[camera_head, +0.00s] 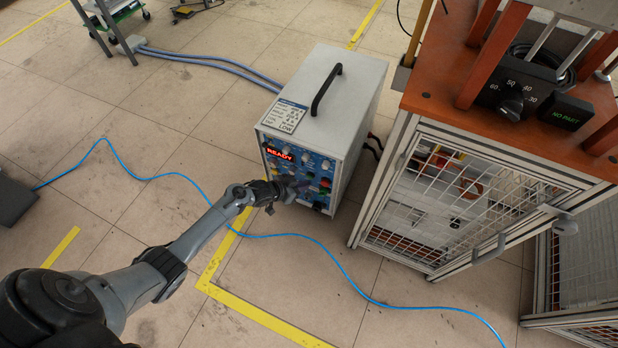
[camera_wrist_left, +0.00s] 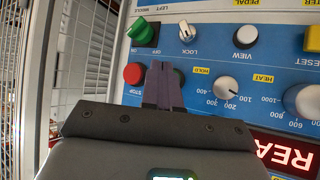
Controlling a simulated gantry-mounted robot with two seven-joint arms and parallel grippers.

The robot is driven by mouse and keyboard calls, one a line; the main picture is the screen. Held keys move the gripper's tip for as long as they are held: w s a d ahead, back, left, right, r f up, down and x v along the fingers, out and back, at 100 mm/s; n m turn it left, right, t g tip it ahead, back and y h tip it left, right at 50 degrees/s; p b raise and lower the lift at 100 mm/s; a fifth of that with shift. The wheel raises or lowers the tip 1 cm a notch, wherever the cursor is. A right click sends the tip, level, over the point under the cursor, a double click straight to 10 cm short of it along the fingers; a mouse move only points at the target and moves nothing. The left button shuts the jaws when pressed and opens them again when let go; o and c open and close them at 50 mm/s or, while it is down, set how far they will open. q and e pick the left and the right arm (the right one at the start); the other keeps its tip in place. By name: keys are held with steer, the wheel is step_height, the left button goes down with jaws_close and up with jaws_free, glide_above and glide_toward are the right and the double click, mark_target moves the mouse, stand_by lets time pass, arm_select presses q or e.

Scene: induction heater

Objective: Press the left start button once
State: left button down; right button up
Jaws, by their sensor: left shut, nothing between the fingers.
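The heater's control box (camera_head: 330,105) stands on the floor with a blue front panel, and its display reads READY. My left gripper (camera_head: 297,190) is in front of the lower part of this panel, shut and empty. My right gripper is not in view.
In the wrist view a green switch (camera_wrist_left: 144,31), a LOCK knob (camera_wrist_left: 187,31) and a VIEW knob (camera_wrist_left: 245,37) are close to the fingers. A caged workstation (camera_head: 435,200) stands to the right of the box. A blue cable (camera_head: 350,275) crosses the floor.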

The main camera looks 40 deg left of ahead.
arm_select(q)
steer(key=shift+w, duration=0.2)
steer(key=shift+w+a, duration=0.15)
steer(key=shift+w, duration=0.1)
stand_by(0.7)
steer(key=shift+w+b, duration=0.3)
steer(key=shift+w, duration=0.05)
stand_by(0.6)
steer(key=shift+s+p, duration=0.8)
steer(key=shift+p, duration=0.05)
